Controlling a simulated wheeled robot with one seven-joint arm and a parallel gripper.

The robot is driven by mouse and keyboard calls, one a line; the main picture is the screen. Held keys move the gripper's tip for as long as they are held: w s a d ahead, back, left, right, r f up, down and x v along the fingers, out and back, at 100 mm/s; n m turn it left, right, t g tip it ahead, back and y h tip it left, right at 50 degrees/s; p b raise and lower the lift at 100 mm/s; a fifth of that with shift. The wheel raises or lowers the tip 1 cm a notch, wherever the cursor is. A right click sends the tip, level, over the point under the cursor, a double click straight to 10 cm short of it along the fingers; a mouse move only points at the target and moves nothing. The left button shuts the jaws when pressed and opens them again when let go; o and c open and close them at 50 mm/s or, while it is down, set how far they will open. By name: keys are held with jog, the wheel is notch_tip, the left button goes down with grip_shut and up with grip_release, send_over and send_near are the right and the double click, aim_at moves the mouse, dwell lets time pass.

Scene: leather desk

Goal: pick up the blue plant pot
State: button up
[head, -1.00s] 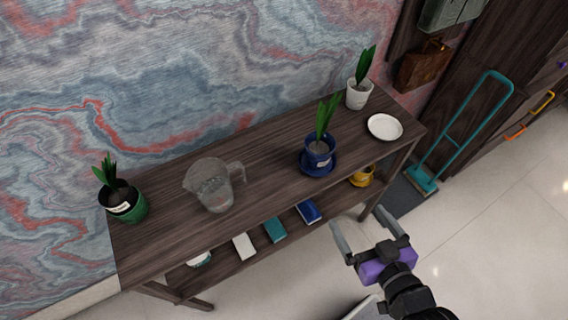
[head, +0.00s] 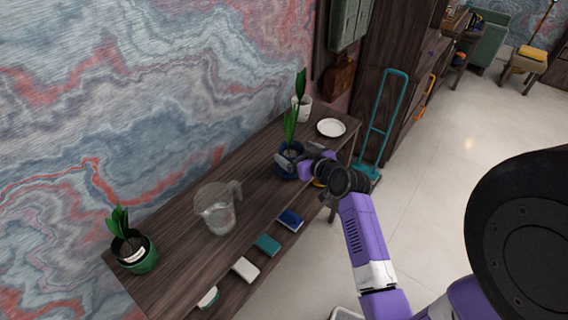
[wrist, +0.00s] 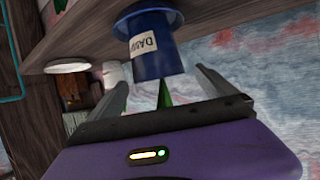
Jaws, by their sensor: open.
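The blue plant pot (head: 291,152) with a green plant stands on its blue saucer on the wooden shelf table, toward the right end. In the wrist view the picture is inverted, and the pot (wrist: 153,52) with its white label hangs between my fingers, its leaves pointing down. My gripper (head: 301,158) has reached the pot from its front right side. It is open, with one finger (wrist: 161,76) on each side of the pot's rim region. I cannot tell whether either finger touches it. In the head view my gripper hides part of the pot.
A white pot (head: 302,108) with a plant and a white plate (head: 331,128) are close behind and right. A clear jug (head: 216,208) and a green pot (head: 140,259) stand to the left. Books (head: 267,244) lie on the lower shelf. Tabletop between jug and blue pot is clear.

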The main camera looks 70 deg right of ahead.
aim_at(287, 148)
jog(key=shift+f+p+x, duration=0.2)
jog(key=shift+p+x, duration=0.15)
jog(key=shift+x, duration=1.4)
jog(key=shift+f+p+x, duration=0.25)
jog(key=shift+p+x, duration=0.05)
jog(key=shift+x, duration=1.45)
jog(key=shift+s, duration=0.15)
jog(key=c, duration=2.1)
jog(key=shift+o, duration=0.2)
jog(key=shift+r, duration=0.15)
